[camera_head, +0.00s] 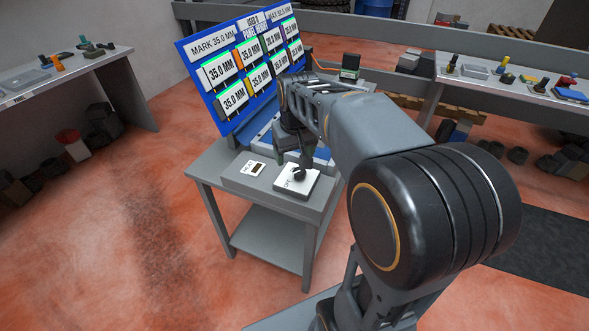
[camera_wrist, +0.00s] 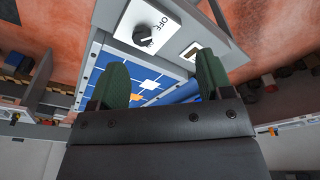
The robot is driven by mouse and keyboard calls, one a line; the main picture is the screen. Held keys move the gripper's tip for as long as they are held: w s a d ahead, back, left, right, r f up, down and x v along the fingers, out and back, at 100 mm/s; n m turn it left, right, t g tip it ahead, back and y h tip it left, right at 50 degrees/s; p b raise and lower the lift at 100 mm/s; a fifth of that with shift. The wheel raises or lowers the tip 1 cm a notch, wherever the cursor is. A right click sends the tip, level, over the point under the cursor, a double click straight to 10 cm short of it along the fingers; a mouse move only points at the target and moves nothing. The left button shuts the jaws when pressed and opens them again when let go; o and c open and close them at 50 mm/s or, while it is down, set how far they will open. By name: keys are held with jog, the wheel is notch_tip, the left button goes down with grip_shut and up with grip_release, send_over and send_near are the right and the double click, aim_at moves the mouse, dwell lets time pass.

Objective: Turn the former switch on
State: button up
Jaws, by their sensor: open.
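A black rotary knob (camera_wrist: 143,36) sits on a white switch plate (camera_wrist: 160,13) with the word OFF printed on it. In the head view the white plate (camera_head: 289,190) lies on the near right part of the grey table top, partly behind my arm. I cannot tell which way the knob points. My gripper (camera_wrist: 163,74) is open and empty, its two green-padded fingers apart. The knob shows beyond the fingertips, and no touch is visible. In the head view my gripper hangs over the table by the plate, and its fingertips are hard to make out.
A smaller white panel (camera_head: 253,167) is left of the switch plate. A blue board (camera_head: 208,95) with several 35.0 MM displays stands behind. Side tables with small parts stand left (camera_head: 70,72) and right (camera_head: 510,88). Open red floor lies at front left.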

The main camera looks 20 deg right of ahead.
jog(key=g, duration=0.2)
send_over(300, 171)
notch_tip(300, 171, down, 3)
notch_tip(300, 171, down, 14)
jog(key=shift+r, duration=0.2)
jog(key=c, duration=0.9)
